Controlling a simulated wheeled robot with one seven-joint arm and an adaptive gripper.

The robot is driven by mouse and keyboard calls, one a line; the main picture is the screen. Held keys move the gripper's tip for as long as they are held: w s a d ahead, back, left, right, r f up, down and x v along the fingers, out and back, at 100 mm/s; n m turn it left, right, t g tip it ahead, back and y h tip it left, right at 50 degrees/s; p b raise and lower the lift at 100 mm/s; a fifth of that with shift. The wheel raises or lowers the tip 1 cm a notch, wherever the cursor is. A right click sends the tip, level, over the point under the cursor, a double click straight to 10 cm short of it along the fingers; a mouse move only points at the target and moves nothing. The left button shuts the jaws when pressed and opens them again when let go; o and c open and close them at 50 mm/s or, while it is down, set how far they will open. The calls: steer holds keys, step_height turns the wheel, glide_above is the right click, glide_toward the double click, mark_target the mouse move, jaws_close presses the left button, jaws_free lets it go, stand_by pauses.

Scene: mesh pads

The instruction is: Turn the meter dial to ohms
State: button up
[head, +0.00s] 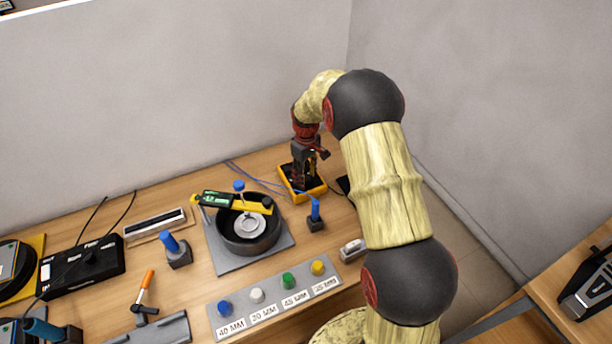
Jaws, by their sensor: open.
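A yellow and black meter (317,191) lies at the back right of the wooden table, with blue leads running from it to the left. My gripper (303,184) points down over the meter from above, at the end of my arm. The gripper is open, and its fingers cover the middle of the meter. The dial is hidden behind the gripper, so its setting cannot be read. I cannot tell whether the fingers touch the dial or stand around it.
A blue-handled probe in a block (315,222) stands just in front of the meter. A black round pot (249,232) with a yellow-green gauge (226,200) is to the left. A labelled panel with several coloured knobs (272,303) lies at the front.

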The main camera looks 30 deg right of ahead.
steer(key=shift+c, duration=0.7)
jaws_close()
steer(key=m+p, duration=0.1)
steer(key=m, duration=0.2)
steer(key=shift+r, duration=0.1)
steer(key=m+p, duration=0.1)
steer(key=m, duration=0.2)
steer(key=shift+m, duration=0.4)
steer(key=m+p, duration=0.1)
steer(key=m, duration=0.2)
steer(key=shift+m+p, duration=0.35)
steer(key=shift+m, duration=1.85)
